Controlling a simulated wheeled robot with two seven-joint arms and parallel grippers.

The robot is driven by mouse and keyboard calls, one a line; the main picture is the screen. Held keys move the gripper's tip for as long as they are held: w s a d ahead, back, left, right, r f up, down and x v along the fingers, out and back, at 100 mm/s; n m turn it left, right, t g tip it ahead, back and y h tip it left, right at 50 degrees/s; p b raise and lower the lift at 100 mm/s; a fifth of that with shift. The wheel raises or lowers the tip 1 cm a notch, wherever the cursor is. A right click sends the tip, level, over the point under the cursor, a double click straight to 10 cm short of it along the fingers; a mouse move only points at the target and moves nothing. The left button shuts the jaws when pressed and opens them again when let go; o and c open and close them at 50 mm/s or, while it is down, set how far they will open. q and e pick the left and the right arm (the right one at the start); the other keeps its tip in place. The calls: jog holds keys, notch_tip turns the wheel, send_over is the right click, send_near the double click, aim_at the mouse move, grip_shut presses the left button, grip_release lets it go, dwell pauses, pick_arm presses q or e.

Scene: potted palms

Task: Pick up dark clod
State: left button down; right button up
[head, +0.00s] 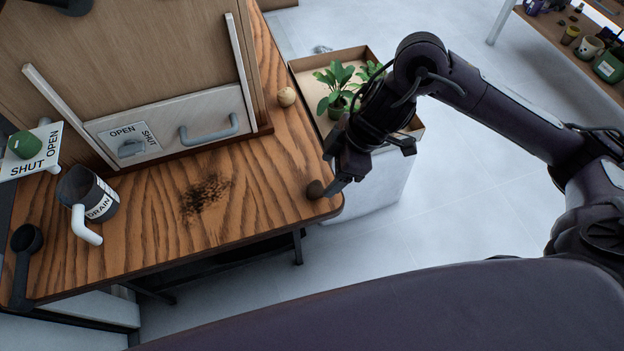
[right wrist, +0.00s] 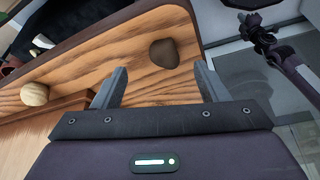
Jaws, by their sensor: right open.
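The dark clod (head: 315,189) is a small, brown, rounded lump on the wooden table, close to its right front corner. It also shows in the right wrist view (right wrist: 164,53), just ahead of the fingertips and roughly midway between them. My right gripper (head: 334,172) is open and empty at the table's right edge, right beside the clod. In the right wrist view its two fingers (right wrist: 162,72) stand apart, with bare wood between them. My left gripper (right wrist: 262,36) appears small and dark at the upper right of the right wrist view; its jaws are too small to read.
A pale round ball (head: 287,96) lies farther back on the table (head: 255,190). A dark soil patch (head: 205,195) marks the middle. A DRAIN mug (head: 95,195) and black scoop (head: 25,260) are at left. A planter box (head: 325,62) with green plants stands behind my right gripper.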

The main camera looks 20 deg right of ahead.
aim_at(318, 186)
pick_arm(q)
jog(key=s+f, duration=0.2)
jog(key=s, duration=0.3)
pick_arm(e)
jog(key=x, duration=0.2)
jog(key=b+x, duration=0.1)
jog(key=x, duration=0.1)
jog(key=shift+s+a, duration=0.15)
jog(key=shift+s, duration=0.1)
jog(key=shift+b+x, duration=0.3)
jog(key=shift+x, duration=0.7)
jog(key=shift+w+a+f, duration=0.15)
pick_arm(q)
jog(key=w, duration=0.5)
jog(key=shift+w+d+r, duration=0.1)
jog(key=shift+r, duration=0.3)
pick_arm(e)
jog(key=shift+c, duration=0.2)
jog(key=c, duration=1)
